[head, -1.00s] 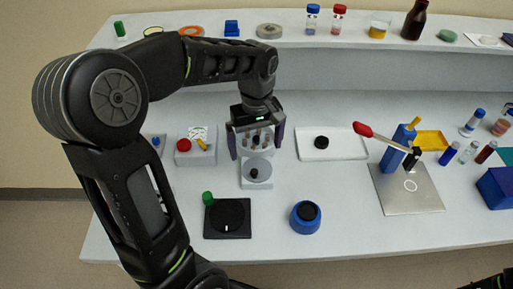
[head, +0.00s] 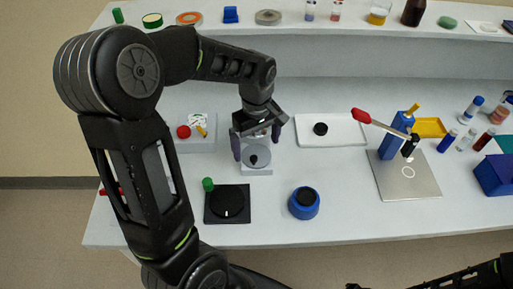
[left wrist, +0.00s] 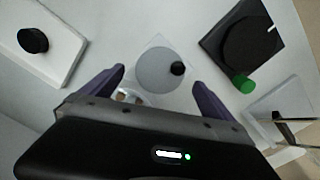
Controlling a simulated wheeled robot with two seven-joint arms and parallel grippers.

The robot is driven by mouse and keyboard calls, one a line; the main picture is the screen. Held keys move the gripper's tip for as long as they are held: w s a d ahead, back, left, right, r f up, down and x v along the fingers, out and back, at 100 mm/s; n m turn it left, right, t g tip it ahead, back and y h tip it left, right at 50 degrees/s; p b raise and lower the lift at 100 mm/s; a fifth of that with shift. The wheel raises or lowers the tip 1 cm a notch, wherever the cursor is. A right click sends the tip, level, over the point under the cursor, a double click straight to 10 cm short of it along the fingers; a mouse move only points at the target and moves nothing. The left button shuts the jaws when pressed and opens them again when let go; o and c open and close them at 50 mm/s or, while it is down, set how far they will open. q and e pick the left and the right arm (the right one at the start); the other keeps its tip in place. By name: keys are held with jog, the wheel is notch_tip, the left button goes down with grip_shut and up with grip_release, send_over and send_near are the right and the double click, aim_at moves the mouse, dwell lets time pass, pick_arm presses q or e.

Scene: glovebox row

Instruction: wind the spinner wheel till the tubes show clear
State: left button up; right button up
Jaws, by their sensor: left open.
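The spinner wheel (head: 257,157) is a flat grey disc with a small black knob (head: 253,160) on its pale base. It also shows in the left wrist view (left wrist: 155,72), with the knob (left wrist: 178,68) off-centre on the disc. My left gripper (head: 257,147) is open above the wheel's far part, one purple finger on each side. In the left wrist view its fingers (left wrist: 160,85) stand apart, short of the knob, with nothing between them. The tubes behind the wheel are mostly hidden by my gripper.
A black square device (head: 227,204) with a dial and green knob (head: 208,184) sits in front of the wheel. A blue round pot (head: 304,203) stands to its right. A white tray (head: 345,130) with a black cap lies right of my gripper.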

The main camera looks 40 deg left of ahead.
aim_at(256, 152)
pick_arm(q)
jog(key=shift+f, duration=1.4)
jog(key=c, duration=1.4)
